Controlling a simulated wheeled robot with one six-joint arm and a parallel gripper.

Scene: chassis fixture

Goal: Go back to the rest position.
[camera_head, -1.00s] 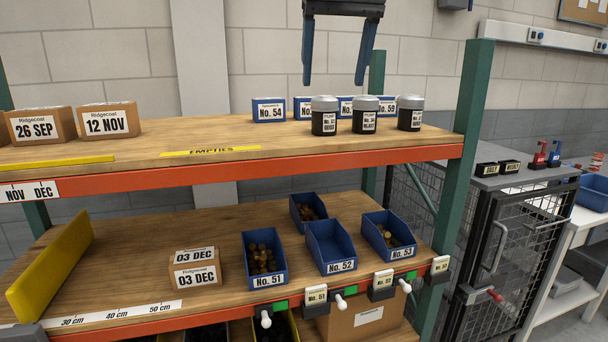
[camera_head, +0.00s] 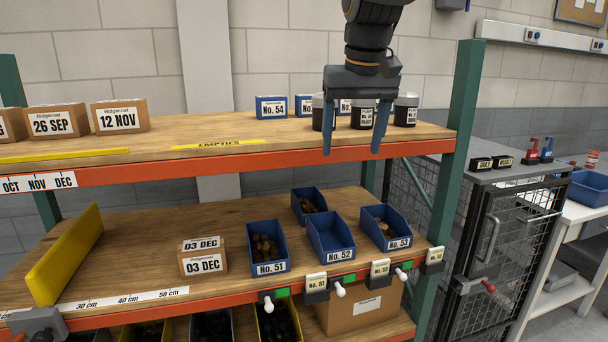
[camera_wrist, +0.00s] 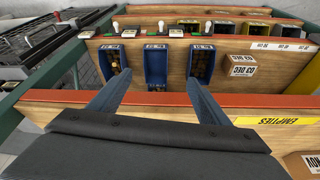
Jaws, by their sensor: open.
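My gripper (camera_head: 353,150) hangs in front of the upper shelf at the right in the head view, fingers pointing down. Its fingers are spread with nothing between them.
The upper shelf (camera_head: 210,131) has boxes (camera_head: 120,116) at left and small blue bins (camera_head: 271,107) behind. The lower shelf holds blue bins (camera_head: 331,237), a 03 DEC box (camera_head: 202,257) and a yellow divider (camera_head: 65,255). A green post (camera_head: 463,120) stands right of my gripper.

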